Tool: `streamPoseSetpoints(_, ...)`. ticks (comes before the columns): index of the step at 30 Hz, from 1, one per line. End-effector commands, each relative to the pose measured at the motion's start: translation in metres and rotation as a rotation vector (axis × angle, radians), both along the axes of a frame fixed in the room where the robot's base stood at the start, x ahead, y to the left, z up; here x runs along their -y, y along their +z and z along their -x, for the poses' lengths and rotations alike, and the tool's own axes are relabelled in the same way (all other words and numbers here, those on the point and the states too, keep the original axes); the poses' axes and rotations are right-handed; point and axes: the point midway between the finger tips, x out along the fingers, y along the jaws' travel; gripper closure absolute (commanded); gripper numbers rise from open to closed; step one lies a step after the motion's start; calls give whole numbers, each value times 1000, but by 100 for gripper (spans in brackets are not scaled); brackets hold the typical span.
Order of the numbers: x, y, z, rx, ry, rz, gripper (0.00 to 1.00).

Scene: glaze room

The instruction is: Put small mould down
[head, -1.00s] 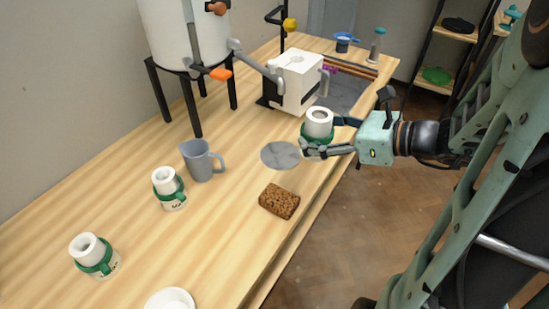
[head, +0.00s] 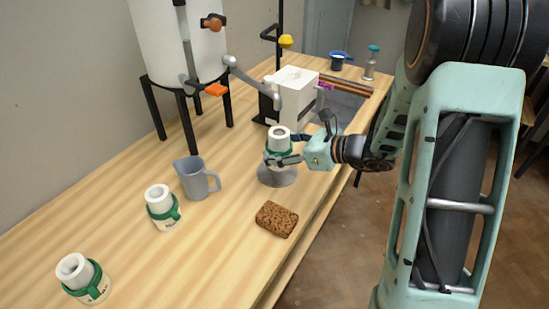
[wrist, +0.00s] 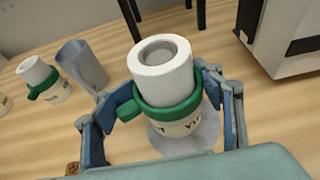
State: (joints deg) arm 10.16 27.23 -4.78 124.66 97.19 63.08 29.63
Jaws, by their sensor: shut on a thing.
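The small mould (head: 279,143), white with a green band and a label, is upright in my gripper (head: 280,157). In the wrist view the mould (wrist: 164,72) stands between the fingers, which are shut on its sides at the green band (wrist: 168,112). A round grey disc (head: 277,177) lies on the table under the mould. Whether the mould's base touches the disc cannot be told. Two similar white moulds with green bands stand on the table to the left, one nearer (head: 84,277) and one farther (head: 162,206).
A grey jug (head: 196,179) stands left of the disc. A brown sponge-like block (head: 277,219) lies in front of it. A white box-shaped machine (head: 295,95) stands behind, and a white tank on black legs (head: 187,45) at the back left. The table's right edge is close to my arm.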

Motion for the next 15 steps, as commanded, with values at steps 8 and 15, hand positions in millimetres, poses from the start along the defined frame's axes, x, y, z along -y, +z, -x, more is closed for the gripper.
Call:
streamPoseSetpoints(8,-4,-33,-7,-2,0,-3,84)
streamPoseSetpoints(15,-4,-38,-7,3,0,-2,84)
